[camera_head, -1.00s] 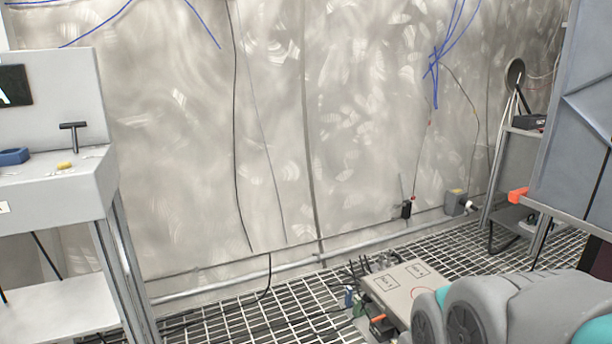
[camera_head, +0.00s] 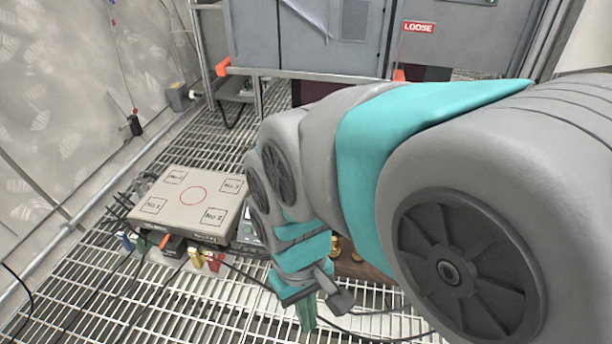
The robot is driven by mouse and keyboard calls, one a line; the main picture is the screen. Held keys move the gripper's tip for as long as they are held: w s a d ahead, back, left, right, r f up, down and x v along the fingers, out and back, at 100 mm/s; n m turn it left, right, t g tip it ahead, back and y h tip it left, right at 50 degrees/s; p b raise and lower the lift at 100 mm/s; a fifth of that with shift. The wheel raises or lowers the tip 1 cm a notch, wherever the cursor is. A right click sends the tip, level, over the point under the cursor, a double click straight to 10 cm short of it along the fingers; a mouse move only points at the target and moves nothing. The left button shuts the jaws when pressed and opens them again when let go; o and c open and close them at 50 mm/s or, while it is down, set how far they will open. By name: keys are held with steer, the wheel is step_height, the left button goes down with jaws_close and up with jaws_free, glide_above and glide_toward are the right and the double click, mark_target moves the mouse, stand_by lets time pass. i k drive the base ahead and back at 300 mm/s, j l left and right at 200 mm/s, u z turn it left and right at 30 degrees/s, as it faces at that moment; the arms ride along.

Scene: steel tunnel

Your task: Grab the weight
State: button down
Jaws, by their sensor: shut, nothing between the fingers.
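Small brass-coloured objects (camera_head: 337,246), which may be weights, show just right of my lower arm. They are mostly hidden behind my arm, and I cannot tell their shape. My gripper (camera_head: 307,318) points down at the bottom centre with its narrow teal fingers together and nothing between them. It is nearer the camera and lower in the picture than the brass objects. A flat beige platform (camera_head: 190,203) with a red circle and marked squares at its corners sits left of my arm. No weight stands on it.
Small coloured blocks (camera_head: 195,257) and black cables lie in front of the platform on the metal grating floor (camera_head: 130,300). A metal wall (camera_head: 50,90) runs along the left.

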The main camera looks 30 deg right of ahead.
mark_target(335, 251)
steer(key=l+z, duration=0.15)
steer(key=z, duration=0.8)
steer(key=l+u, duration=0.25)
steer(key=l, duration=0.15)
steer(key=l+u, duration=0.25)
steer(key=l, duration=0.2)
steer(key=i, duration=0.45)
steer(key=k+j, duration=0.15)
steer(key=j, duration=0.2)
steer(key=k+j, duration=0.15)
steer(key=j, duration=0.25)
steer(key=k+j, duration=0.1)
steer(key=j, duration=0.25)
steer(key=k+j, duration=0.15)
steer(key=j, duration=0.2)
steer(key=k+j, duration=0.15)
steer(key=j, duration=0.2)
steer(key=k+j, duration=0.15)
steer(key=j, duration=0.25)
steer(key=u, duration=0.05)
